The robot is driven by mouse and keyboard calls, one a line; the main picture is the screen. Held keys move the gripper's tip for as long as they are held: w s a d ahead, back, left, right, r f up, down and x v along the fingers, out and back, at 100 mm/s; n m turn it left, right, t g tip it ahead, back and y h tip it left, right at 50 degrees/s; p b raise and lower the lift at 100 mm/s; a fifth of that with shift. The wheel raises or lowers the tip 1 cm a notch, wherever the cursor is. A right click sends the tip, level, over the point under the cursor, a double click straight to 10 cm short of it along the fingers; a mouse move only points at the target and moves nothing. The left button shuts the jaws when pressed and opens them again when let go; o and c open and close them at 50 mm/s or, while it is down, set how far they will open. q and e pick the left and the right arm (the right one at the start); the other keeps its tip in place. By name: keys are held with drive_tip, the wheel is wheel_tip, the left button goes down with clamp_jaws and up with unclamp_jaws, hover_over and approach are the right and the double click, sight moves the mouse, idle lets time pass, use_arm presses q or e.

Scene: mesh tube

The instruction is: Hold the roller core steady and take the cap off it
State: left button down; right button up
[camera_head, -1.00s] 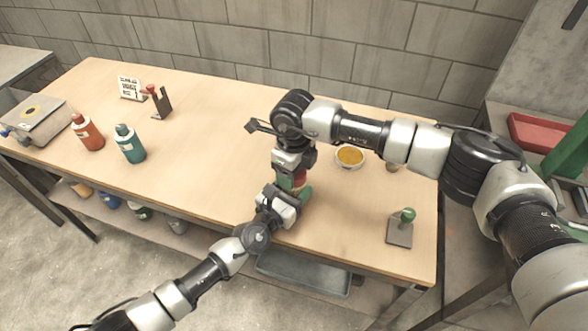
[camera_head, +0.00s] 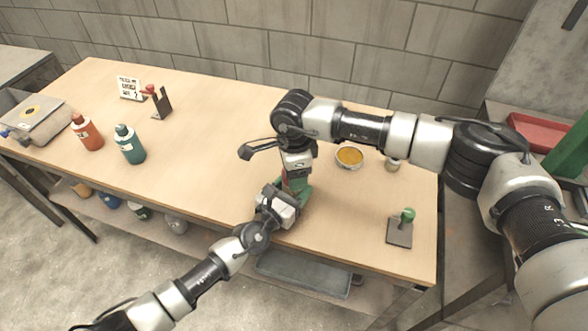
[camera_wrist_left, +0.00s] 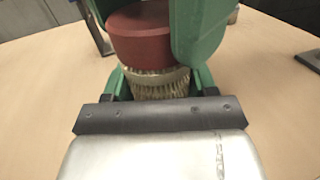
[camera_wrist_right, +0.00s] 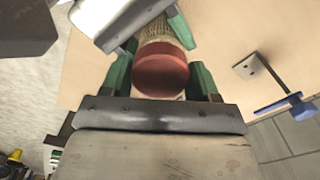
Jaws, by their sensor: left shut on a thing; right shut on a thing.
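The roller core (camera_wrist_left: 160,88), a pale tube with a bristly mesh surface, stands upright over the table. My left gripper (camera_head: 283,200) is shut on it from the side, its green fingers beside it in the left wrist view. The dark red round cap (camera_wrist_left: 145,38) sits at the core's upper end, and it also shows in the right wrist view (camera_wrist_right: 160,72). My right gripper (camera_head: 296,181) comes from above and is shut on the cap, a green finger on either side. I cannot tell whether there is a gap between cap and core.
A bowl of yellow-orange contents (camera_head: 349,157) and a small cup (camera_head: 392,164) stand to the right. A stand with a green knob (camera_head: 400,231) is near the front right. Orange (camera_head: 88,135) and teal (camera_head: 130,147) bottles stand at left. The table's middle left is clear.

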drive_tip(key=shift+r, duration=0.1)
drive_tip(key=shift+r, duration=1.05)
drive_tip(key=shift+r, duration=2)
use_arm(q)
drive_tip(key=shift+c, duration=1.2)
unclamp_jaws()
